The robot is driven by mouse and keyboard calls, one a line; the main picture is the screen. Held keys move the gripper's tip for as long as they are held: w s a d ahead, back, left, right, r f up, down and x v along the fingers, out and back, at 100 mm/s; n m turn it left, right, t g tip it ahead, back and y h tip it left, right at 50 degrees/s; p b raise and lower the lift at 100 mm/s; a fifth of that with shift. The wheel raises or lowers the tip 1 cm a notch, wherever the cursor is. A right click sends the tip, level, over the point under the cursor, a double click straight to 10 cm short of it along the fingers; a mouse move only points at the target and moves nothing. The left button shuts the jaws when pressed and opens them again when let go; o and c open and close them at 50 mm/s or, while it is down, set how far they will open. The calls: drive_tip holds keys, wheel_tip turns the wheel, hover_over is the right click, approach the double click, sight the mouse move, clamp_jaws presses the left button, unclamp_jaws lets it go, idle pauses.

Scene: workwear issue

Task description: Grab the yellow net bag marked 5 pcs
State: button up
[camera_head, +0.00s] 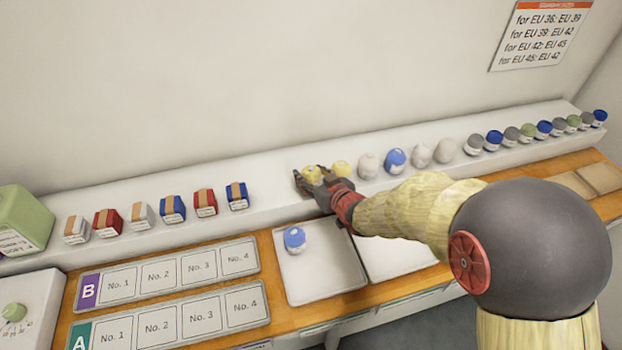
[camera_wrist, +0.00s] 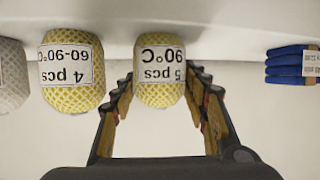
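The yellow net bag marked 5 pcs, 90°C (camera_wrist: 160,72) sits on the shelf, its label upside down in the wrist view. In the head view it is the left yellow bag (camera_head: 312,172), partly hidden by my gripper (camera_head: 308,181). My gripper (camera_wrist: 165,82) is open, one finger on each side of this bag, with a small gap showing on both sides. A second yellow net bag marked 4 pcs, 60-90°C (camera_wrist: 70,76) stands beside it, outside the fingers; it also shows in the head view (camera_head: 341,168).
White and blue round bags (camera_head: 368,165) stand further right on the shelf (camera_head: 270,203). Banded folded packs (camera_head: 238,195) stand to the left. A blue bag (camera_head: 294,239) lies on a pale tray (camera_head: 320,277) below. The shelf between the packs and my gripper is clear.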

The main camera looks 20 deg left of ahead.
drive_tip(key=c, duration=0.6)
